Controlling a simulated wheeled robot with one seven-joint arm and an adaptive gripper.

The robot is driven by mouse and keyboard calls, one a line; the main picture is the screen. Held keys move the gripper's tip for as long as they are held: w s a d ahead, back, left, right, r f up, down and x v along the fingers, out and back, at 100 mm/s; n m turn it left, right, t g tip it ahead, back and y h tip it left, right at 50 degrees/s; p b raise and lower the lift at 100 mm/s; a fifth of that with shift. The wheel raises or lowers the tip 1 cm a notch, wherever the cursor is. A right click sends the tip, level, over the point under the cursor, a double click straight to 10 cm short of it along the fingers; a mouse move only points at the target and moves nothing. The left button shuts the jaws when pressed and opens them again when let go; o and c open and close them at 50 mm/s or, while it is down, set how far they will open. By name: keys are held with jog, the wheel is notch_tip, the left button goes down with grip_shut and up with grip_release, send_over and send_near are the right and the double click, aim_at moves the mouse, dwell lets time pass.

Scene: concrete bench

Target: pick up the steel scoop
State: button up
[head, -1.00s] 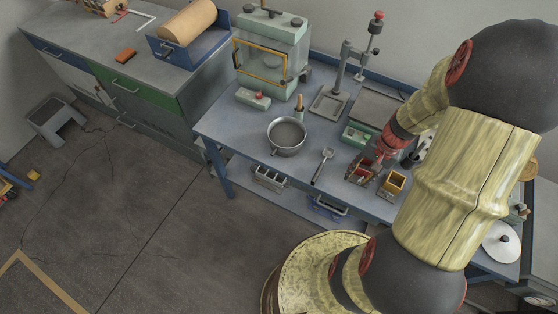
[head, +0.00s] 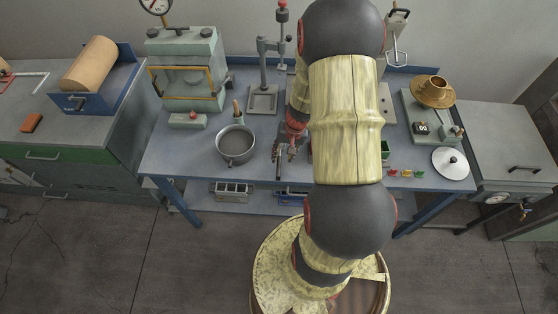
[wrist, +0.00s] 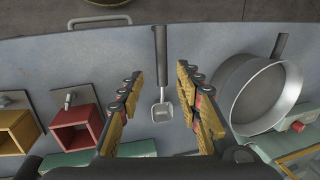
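The steel scoop lies on the bench in the wrist view, with a dark handle (wrist: 161,50) pointing to the top and a pale square bowl (wrist: 162,112) toward the bottom. My gripper (wrist: 159,76) is open, its yellow-padded fingers on either side of the scoop with clear gaps. Nothing is held between them. In the head view my gripper (head: 284,152) hangs over the bench's front part, right of the pan, and largely hides the scoop there.
A grey pan (head: 236,147) stands left of the scoop; it also shows in the wrist view (wrist: 262,95). A red box (wrist: 77,128) and a yellow box (wrist: 18,130) sit on the other side. A drill-press-like stand (head: 264,95) stands behind.

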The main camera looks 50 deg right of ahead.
aim_at(280, 161)
jog(key=f, duration=0.2)
jog(key=w+f, duration=0.1)
jog(key=f, duration=0.1)
jog(key=shift+a+b, duration=0.2)
jog(key=shift+b, duration=0.2)
jog(key=shift+r, duration=0.1)
jog(key=shift+c, duration=1.2)
grip_shut()
